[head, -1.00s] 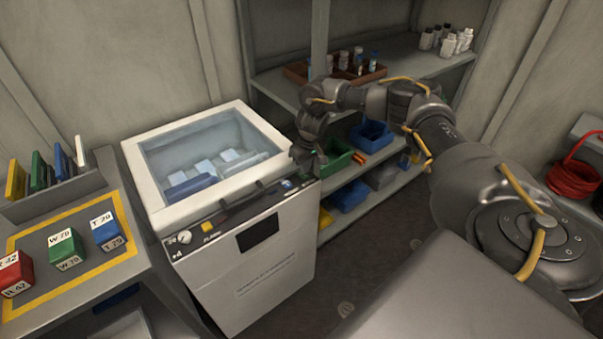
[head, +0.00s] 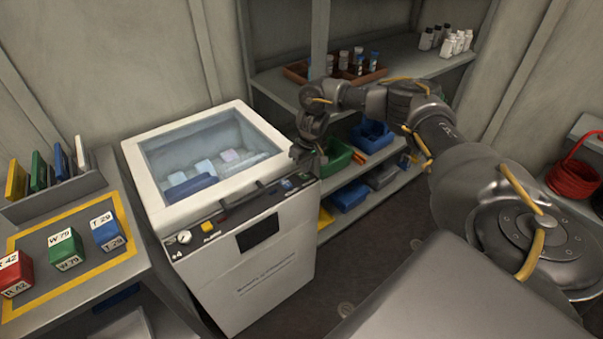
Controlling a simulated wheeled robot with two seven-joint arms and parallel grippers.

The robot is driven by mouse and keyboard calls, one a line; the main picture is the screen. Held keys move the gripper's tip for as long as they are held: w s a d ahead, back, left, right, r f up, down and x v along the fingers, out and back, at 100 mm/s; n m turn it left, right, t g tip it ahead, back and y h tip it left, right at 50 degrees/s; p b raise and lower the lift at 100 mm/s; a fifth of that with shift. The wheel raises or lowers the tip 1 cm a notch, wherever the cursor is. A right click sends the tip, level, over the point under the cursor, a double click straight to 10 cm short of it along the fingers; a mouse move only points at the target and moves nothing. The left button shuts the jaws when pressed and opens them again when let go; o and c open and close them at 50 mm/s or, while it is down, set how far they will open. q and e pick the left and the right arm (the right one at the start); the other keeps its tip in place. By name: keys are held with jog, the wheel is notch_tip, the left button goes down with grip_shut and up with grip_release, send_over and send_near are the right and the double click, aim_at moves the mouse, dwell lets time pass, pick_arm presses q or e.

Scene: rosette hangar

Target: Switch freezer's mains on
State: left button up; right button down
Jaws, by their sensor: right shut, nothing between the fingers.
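The freezer (head: 262,275) is a white chest with a glass lid (head: 208,155), standing left of centre. Its dark front control strip carries a round dial (head: 184,237), a yellow button (head: 208,227) and a small blue switch (head: 286,185) near the right end. I cannot make out which way the switch is set. My right gripper (head: 304,162) points down at the freezer's right front corner, close to the blue switch. It is shut and empty; its fingertips are dark and small, and I cannot tell whether they touch the panel. My left gripper is out of view.
A table at left holds red (head: 15,273), green (head: 65,247) and blue (head: 108,231) labelled blocks inside a yellow outline. Shelves (head: 400,75) behind hold bottles and coloured bins. A red cable coil (head: 573,178) lies at right.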

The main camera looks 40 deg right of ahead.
aim_at(306, 176)
jog(key=shift+f+b, duration=0.3)
jog(key=shift+f, duration=0.6)
dwell(0.6)
notch_tip(306, 176, up, 7)
jog(key=p, duration=0.8)
dwell(0.5)
